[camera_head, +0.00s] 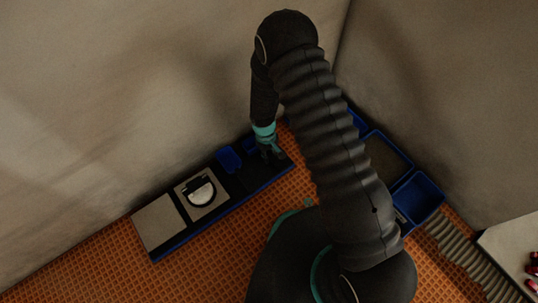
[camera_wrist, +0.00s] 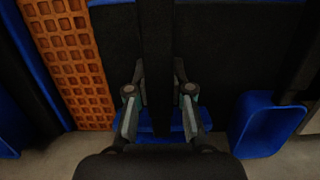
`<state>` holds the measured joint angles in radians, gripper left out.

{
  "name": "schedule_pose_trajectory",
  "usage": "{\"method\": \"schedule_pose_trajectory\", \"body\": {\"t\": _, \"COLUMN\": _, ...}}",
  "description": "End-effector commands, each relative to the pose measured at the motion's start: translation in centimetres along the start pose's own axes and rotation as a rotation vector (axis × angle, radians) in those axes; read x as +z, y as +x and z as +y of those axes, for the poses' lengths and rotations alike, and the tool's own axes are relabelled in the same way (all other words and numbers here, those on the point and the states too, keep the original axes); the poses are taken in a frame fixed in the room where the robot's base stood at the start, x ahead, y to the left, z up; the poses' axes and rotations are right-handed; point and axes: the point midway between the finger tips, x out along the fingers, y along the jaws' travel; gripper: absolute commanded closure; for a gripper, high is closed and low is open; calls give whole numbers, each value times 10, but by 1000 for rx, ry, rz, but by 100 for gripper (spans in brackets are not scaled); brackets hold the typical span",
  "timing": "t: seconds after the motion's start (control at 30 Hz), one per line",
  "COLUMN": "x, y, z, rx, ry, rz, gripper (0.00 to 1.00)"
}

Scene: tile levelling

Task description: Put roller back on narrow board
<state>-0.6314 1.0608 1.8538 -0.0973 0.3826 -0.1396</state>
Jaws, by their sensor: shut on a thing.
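My gripper (camera_head: 268,151) is at the right end of the narrow board (camera_head: 232,202), a long dark board with a blue edge along the wall. In the wrist view, my gripper (camera_wrist: 159,95) is shut on a long dark bar, which I take to be the roller (camera_wrist: 157,45). It runs straight up the picture between the two fingers. The roller's head cannot be made out. In the head view my gripper and arm hide most of what is held. Whether the roller touches the board cannot be told.
Blue holders stand on the board, one left of my gripper (camera_head: 229,159). Further left are a bare grey tile (camera_head: 158,223) and a tile bearing a white half-round object (camera_head: 201,191). A blue bin (camera_head: 419,197) stands right of my arm. Orange grid floor (camera_head: 222,250) lies in front.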

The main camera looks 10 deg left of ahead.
Motion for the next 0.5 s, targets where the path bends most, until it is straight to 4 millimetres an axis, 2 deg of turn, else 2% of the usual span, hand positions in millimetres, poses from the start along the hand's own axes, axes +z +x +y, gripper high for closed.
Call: {"method": "schedule_pose_trajectory", "body": {"t": 0.5, "x": -2, "y": 10, "z": 0, "rx": 0, "ry": 0, "rz": 0, "gripper": 100}}
